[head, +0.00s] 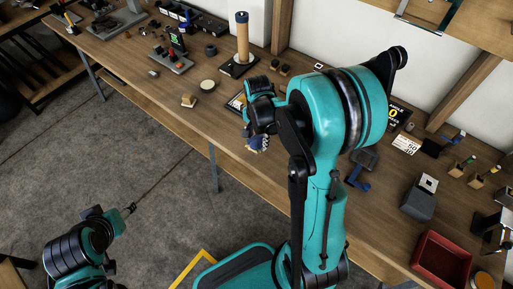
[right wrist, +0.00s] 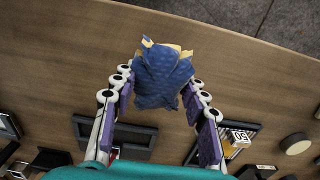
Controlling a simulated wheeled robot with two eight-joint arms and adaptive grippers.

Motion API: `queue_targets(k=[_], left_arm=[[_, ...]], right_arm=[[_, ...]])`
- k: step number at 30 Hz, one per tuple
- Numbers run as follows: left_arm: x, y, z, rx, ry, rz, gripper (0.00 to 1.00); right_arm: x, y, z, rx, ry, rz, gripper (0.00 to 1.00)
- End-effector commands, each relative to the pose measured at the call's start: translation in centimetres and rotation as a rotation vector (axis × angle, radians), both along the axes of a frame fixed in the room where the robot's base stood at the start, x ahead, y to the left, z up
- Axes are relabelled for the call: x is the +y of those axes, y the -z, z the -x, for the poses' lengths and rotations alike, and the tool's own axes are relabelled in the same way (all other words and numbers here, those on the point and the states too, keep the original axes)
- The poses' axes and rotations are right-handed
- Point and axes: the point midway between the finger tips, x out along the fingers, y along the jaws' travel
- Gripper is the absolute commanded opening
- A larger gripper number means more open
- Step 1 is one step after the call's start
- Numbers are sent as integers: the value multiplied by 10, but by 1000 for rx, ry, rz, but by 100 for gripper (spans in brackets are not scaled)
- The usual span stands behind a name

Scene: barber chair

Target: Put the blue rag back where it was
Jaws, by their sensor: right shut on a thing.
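The blue rag (right wrist: 162,75) is a crumpled dark blue cloth with small yellowish edges, in the right wrist view. It sits between the fingertips of my right gripper (right wrist: 159,80), which is shut on it. In the head view my right gripper (head: 257,138) is over the front part of the workbench, and a small bit of the rag (head: 254,145) shows beneath it, partly hidden by the gripper. Whether the rag touches the bench is unclear. My left gripper (head: 129,208) is at the lower left over the floor, away from the bench; its jaws are too small to read.
The long wooden workbench (head: 130,72) runs diagonally. A wooden post on a dark base (head: 241,40) and a round pale lid (head: 207,85) stand left of my right gripper. A blue-handled tool (head: 358,178), grey box (head: 418,202) and red tray (head: 441,258) lie to the right.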

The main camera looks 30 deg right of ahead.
Motion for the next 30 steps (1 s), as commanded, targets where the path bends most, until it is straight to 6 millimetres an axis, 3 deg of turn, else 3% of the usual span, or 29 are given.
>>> queue_targets(k=[7, 13, 25, 26, 27, 28, 30], left_arm=[[0, 8, 0, 0, 0, 0, 54], [0, 23, 0, 0, 0, 0, 54], [0, 26, 0, 0, 0, 0, 54], [0, 26, 0, 0, 0, 0, 54], [0, 26, 0, 0, 0, 0, 54], [0, 25, 0, 0, 0, 0, 54], [0, 25, 0, 0, 0, 0, 54]], right_arm=[[-1, 15, -11, 0, 0, 0, 12], [-1, 45, -11, 0, 0, 0, 12], [-1, 50, -11, 0, 0, 0, 12], [-1, 51, -11, 0, 0, 0, 46], [-1, 50, -11, 0, 0, 0, 57], [-1, 49, -11, 0, 0, 0, 64], [-1, 49, -11, 0, 0, 0, 64]])
